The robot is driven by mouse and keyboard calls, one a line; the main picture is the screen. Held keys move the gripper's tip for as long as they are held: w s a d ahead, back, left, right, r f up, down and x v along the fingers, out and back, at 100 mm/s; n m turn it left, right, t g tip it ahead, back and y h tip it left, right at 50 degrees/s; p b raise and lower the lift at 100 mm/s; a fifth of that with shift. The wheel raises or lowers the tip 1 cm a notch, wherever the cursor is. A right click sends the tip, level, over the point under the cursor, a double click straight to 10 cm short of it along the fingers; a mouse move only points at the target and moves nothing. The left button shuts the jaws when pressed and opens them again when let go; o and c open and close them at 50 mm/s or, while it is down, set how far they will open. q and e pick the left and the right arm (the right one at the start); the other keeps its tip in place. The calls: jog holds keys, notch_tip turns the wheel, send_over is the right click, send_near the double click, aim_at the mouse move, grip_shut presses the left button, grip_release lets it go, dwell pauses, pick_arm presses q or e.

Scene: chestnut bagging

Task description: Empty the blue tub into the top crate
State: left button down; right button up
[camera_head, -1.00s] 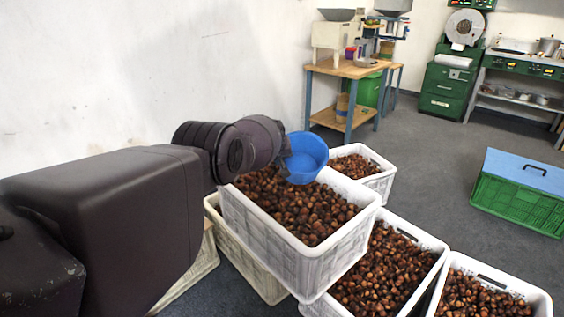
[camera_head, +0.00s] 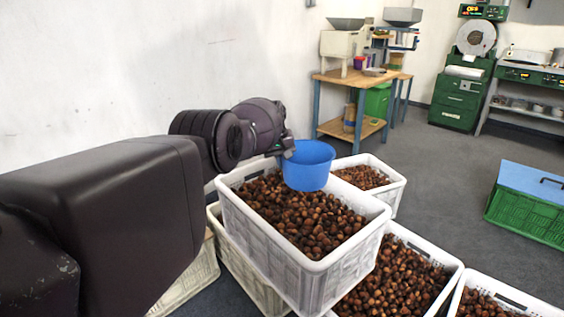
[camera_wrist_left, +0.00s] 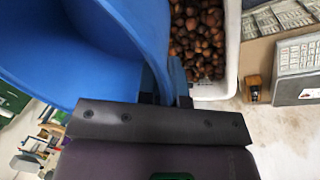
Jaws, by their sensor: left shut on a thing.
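The blue tub (camera_head: 308,171) is nearly upright above the far end of the top crate (camera_head: 337,257), a white crate full of brown chestnuts (camera_head: 296,217). My left gripper (camera_head: 289,148) is shut on the tub's near-left rim. In the left wrist view the tub (camera_wrist_left: 95,40) fills the upper left, and the gripper fingers (camera_wrist_left: 165,92) pinch its wall. The part of the tub's inside that shows there is bare blue; its bottom is hidden. Chestnuts in a white crate show beside it. My right gripper is out of view.
More white crates of chestnuts stand behind (camera_head: 396,192) and at the right (camera_head: 452,262) of the stack. A green crate with a blue lid (camera_head: 527,205) stands on the floor at right. A wooden workbench (camera_head: 350,77) is at the back. The left wall is close.

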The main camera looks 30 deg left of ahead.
aim_at(281, 157)
pick_arm(q)
jog(key=r, duration=0.1)
jog(key=s+r+p, duration=0.1)
jog(key=r, duration=0.1)
jog(key=s+d+r+p, duration=0.1)
jog(key=r, duration=0.1)
jog(key=shift+s+d+r+p, duration=0.25)
jog(key=shift+s+r+p, duration=0.1)
jog(key=shift+s+p, duration=0.35)
jog(key=shift+s+d+r+p, duration=0.3)
jog(key=shift+s+p, duration=0.25)
jog(key=shift+p, duration=0.25)
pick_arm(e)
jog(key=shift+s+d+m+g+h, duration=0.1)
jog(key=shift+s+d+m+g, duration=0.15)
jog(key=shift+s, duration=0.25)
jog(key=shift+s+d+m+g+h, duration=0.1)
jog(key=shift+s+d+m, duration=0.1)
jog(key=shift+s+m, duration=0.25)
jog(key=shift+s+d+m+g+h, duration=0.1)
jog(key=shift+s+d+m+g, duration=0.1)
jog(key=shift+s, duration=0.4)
